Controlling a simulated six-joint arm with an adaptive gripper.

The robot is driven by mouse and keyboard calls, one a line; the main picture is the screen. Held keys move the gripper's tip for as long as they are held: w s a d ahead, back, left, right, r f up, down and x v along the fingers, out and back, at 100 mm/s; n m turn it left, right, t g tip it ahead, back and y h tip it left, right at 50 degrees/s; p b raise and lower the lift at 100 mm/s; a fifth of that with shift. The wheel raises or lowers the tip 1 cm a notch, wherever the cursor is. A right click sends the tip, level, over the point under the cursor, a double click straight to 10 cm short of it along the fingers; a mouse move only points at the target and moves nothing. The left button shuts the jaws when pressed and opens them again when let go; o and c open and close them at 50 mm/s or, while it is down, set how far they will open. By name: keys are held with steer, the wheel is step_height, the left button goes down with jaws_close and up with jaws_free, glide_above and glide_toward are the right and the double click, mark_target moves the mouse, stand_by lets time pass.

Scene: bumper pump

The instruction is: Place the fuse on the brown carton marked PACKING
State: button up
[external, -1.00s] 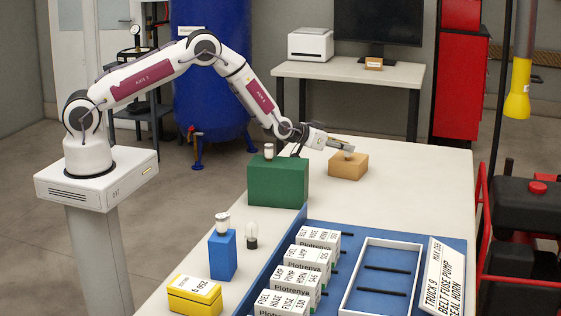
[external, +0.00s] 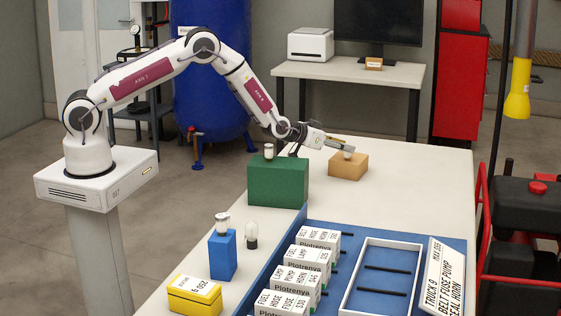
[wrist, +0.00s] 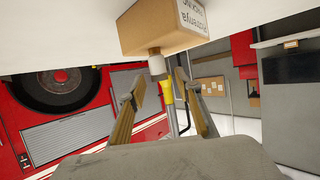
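The brown carton (external: 346,170) stands on the far part of the white bench. In the wrist view the carton (wrist: 165,30) appears upside down, its printed label partly cut off. A small pale cylinder, which looks like the fuse (wrist: 157,63), stands on the carton's top; it also shows small in the external view (external: 348,155). My gripper (external: 340,145) is at the carton's left and just above its top. In the wrist view my gripper (wrist: 156,88) has its fingers spread, with a gap between them and the cylinder beyond their tips. I see no finger touching it.
A green block (external: 278,183) with a small capped part (external: 269,151) on top stands left of the carton. A blue block (external: 222,256), a bulb-like part (external: 251,236), a yellow box (external: 195,296) and several white boxes are nearer. The bench right of the carton is clear.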

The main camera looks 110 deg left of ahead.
steer(key=v, duration=0.6)
steer(key=shift+s+d, duration=0.2)
steer(key=shift+d, duration=0.05)
steer(key=shift+r, duration=0.1)
stand_by(0.9)
steer(key=w+d+r+m+h, duration=0.15)
steer(key=d+r+h, duration=0.25)
steer(key=d+r, duration=0.9)
steer(key=s+d+r+m+h, duration=0.15)
steer(key=s+d+r, duration=0.25)
steer(key=d, duration=0.4)
steer(key=s+d+r+m+h, duration=0.1)
steer(key=s+d+r+m, duration=0.1)
steer(key=s+d+r, duration=0.35)
steer(key=s+d+r+m+g+h, duration=0.2)
steer(key=s+d+r+h, duration=0.1)
steer(key=s+d, duration=0.95)
steer(key=s+d+f+m+g, duration=0.1)
steer(key=s+d, duration=0.1)
steer(key=s, duration=0.7)
steer(key=s+d+f+m+g, duration=0.1)
steer(key=s+d, duration=0.2)
steer(key=s, duration=0.6)
steer(key=shift+d+f, duration=0.2)
steer(key=shift+d, duration=0.05)
